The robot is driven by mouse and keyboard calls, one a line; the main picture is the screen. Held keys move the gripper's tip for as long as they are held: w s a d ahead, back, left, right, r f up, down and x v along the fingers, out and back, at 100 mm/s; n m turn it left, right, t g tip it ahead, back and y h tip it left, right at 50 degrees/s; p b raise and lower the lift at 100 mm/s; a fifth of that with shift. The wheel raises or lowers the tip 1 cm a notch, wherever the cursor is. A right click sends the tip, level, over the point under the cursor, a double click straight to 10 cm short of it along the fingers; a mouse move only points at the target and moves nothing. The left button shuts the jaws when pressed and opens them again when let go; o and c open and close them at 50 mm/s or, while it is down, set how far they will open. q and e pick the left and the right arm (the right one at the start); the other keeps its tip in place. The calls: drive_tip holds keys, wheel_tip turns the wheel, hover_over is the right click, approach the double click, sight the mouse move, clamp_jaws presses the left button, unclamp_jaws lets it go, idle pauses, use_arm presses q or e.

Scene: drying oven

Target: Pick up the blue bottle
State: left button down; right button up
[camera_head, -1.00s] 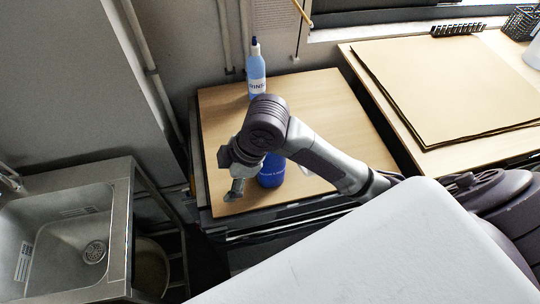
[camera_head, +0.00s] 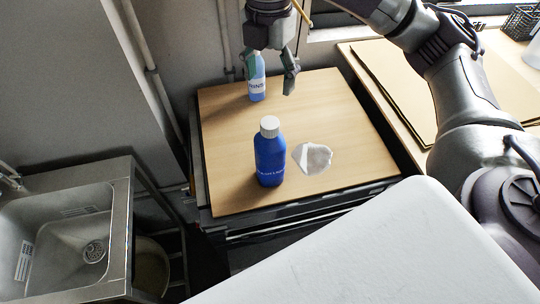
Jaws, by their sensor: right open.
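The blue bottle (camera_head: 270,160) with a white cap stands upright near the front of the small wooden table (camera_head: 350,125). A lighter blue bottle (camera_head: 257,88) with a white label stands farther back on the same table; its top is hidden behind my gripper. My right gripper (camera_head: 270,78) hangs at the top of the view with its fingers spread apart. It is empty and appears above the back of the table, in front of the light blue bottle in the picture. My left gripper is not in view.
A crumpled white piece (camera_head: 312,158) lies right of the blue bottle. A metal sink (camera_head: 70,235) stands at the left. Brown sheets (camera_head: 490,90) lie on the right-hand table. A white surface (camera_head: 380,255) fills the lower front.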

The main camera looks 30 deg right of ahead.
sight(270, 122)
wheel_tip(270, 122, down, 8)
drive_tip(key=shift+r, duration=0.1)
drive_tip(key=f, duration=0.1)
drive_tip(key=f+p, duration=0.2)
drive_tip(key=f, duration=0.1)
drive_tip(key=shift+s+f, duration=0.1)
drive_tip(key=shift+s, duration=0.15)
drive_tip(key=shift+f, duration=0.6)
drive_tip(key=shift+w+r, duration=0.1)
clamp_jaws()
